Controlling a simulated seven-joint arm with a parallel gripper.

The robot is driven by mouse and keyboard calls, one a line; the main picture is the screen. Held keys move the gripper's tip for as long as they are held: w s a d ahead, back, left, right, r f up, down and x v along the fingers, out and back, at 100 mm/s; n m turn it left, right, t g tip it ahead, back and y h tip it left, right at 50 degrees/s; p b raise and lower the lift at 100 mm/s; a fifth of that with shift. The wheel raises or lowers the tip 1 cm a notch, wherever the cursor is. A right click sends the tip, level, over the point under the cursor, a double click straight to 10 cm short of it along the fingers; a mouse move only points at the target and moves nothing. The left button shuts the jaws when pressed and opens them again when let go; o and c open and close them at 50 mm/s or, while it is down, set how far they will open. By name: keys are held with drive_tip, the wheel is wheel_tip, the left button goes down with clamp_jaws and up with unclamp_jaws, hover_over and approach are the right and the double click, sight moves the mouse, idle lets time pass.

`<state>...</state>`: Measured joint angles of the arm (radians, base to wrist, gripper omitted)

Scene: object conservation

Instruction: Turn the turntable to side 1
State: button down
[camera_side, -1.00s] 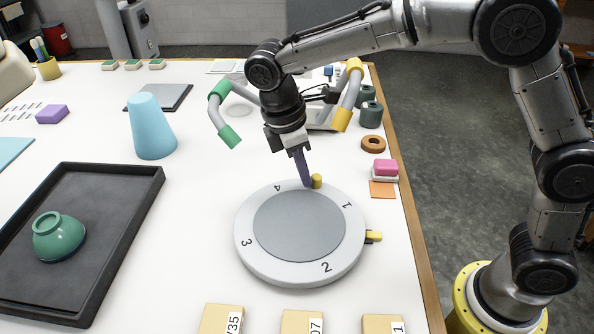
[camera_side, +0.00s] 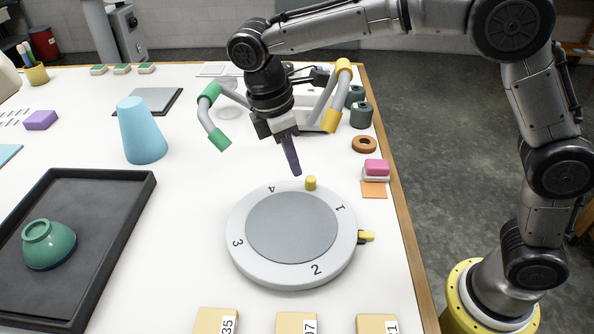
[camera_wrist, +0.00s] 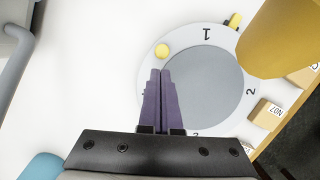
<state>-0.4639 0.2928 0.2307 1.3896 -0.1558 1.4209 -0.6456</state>
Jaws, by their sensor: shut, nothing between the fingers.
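The round grey turntable (camera_side: 235,258) lies flat on the white table, with numbers 1 to 4 around its rim. A yellow peg (camera_side: 310,183) stands on the rim between 4 and 1. A yellow pointer (camera_side: 367,236) sits beside the turntable at the right, between 1 and 2. My gripper (camera_side: 297,172) has shut purple fingers, empty, above the turntable's far edge and left of the peg. In the wrist view the shut fingertips (camera_wrist: 161,70) overlap the turntable, with the peg (camera_wrist: 162,50) just beyond them and part of the rim hidden.
A black tray (camera_side: 115,235) with an upturned green bowl (camera_side: 48,246) is at left. A blue cone (camera_side: 142,132) stands behind. Tan blocks (camera_side: 297,323) line the front edge. A pink-and-white block (camera_side: 376,168) and brown ring (camera_side: 364,144) are at right.

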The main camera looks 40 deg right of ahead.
sight(308, 185)
drive_tip(key=shift+w+a+r+h, duration=0.8)
drive_tip(key=shift+a+r, duration=0.75)
drive_tip(key=shift+r, duration=1.15)
drive_tip(key=shift+m+g, duration=0.4)
drive_tip(key=x, duration=0.9)
drive_tip(key=shift+f, duration=0.45)
drive_tip(key=shift+s+d+m+y, duration=0.3)
drive_tip(key=shift+d+m, duration=0.1)
drive_tip(key=shift+m, duration=0.2)
drive_tip(key=shift+s+d, duration=0.2)
drive_tip(key=shift+s, duration=0.2)
